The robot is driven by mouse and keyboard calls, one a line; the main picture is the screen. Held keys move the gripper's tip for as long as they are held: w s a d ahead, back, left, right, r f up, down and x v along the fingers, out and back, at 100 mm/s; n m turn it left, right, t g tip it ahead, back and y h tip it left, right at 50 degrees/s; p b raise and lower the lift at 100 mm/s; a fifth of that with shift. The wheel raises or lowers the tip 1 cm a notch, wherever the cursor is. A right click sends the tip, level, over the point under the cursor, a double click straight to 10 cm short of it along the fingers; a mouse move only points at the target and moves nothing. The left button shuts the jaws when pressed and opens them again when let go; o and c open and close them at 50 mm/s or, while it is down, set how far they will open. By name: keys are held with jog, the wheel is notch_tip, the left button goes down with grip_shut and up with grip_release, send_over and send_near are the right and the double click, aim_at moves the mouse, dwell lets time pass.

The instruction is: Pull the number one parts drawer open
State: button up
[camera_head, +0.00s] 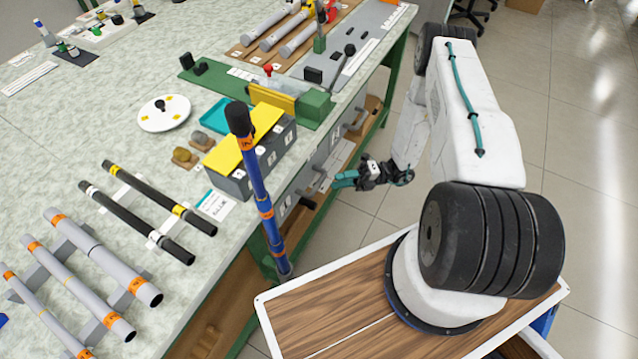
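Grey drawer fronts (328,158) with bar handles sit under the bench edge, facing the aisle. I cannot read their numbers, so I cannot tell which is number one. No drawer clearly stands out from the row. My gripper (342,180), with teal fingers, is in front of the drawer fronts at about handle height, its fingers pointing left toward them. The fingers are small here; I cannot tell whether they touch a handle or how far apart they are.
A blue rod (262,200) with orange bands stands upright in front of the bench, partly covering the drawer area. Grey rods (100,255) and black rods (150,205) lie on the bench top (60,140).

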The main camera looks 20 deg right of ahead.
aim_at(319, 182)
jog(key=x, duration=0.7)
jog(key=shift+a, duration=0.25)
grip_shut()
